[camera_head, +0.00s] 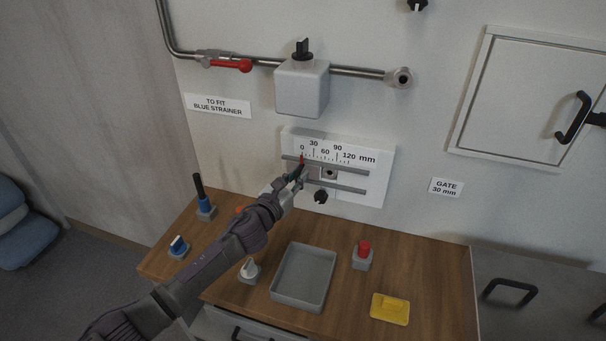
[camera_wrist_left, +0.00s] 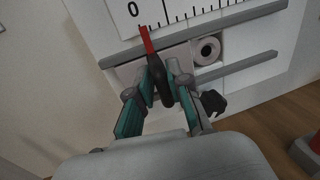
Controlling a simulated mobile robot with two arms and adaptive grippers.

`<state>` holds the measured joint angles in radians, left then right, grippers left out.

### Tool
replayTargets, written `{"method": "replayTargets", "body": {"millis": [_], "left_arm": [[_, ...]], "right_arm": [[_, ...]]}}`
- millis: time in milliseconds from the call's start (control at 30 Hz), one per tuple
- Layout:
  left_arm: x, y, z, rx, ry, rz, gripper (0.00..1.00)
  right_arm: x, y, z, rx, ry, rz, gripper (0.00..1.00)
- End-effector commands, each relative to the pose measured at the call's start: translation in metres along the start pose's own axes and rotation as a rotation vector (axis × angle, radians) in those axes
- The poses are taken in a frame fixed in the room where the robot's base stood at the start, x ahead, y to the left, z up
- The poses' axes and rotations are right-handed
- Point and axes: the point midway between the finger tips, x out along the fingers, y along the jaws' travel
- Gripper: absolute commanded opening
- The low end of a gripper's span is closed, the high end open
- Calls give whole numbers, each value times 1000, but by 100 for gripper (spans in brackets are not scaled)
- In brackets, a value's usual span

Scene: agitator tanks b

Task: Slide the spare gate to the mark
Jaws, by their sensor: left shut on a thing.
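The gate unit is a white panel (camera_head: 378,180) on the wall, with two grey rails and a scale from 0 to 120 mm. The gate's red pointer (camera_head: 302,159) stands at about the 0 end of the scale; it also shows in the left wrist view (camera_wrist_left: 147,40), just right of the 0. A sign (camera_head: 445,188) reads "GATE 30 mm". My left gripper (camera_head: 296,175) is at the rails, its teal fingers shut on the gate's dark handle (camera_wrist_left: 158,82). The gripper partly hides the gate plate. My right gripper is not in view.
Below are a wooden counter (camera_head: 338,290) with a grey tray (camera_head: 275,290), a red-topped button (camera_head: 363,255), a yellow block (camera_head: 390,308) and several switches. A black knob (camera_head: 320,196) sits just below the lower rail. A grey box (camera_head: 302,90) and pipe are above.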

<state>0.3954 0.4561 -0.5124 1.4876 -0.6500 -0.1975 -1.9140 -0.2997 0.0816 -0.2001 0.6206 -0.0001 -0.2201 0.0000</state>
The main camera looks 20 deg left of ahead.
Motion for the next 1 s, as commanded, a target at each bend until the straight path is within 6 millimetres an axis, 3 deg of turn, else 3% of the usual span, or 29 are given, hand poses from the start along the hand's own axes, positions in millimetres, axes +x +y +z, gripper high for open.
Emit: {"method": "replayTargets", "body": {"millis": [1000], "left_arm": [[4,-23,0,5,-2,-8,0]], "right_arm": [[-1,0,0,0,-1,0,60]]}}
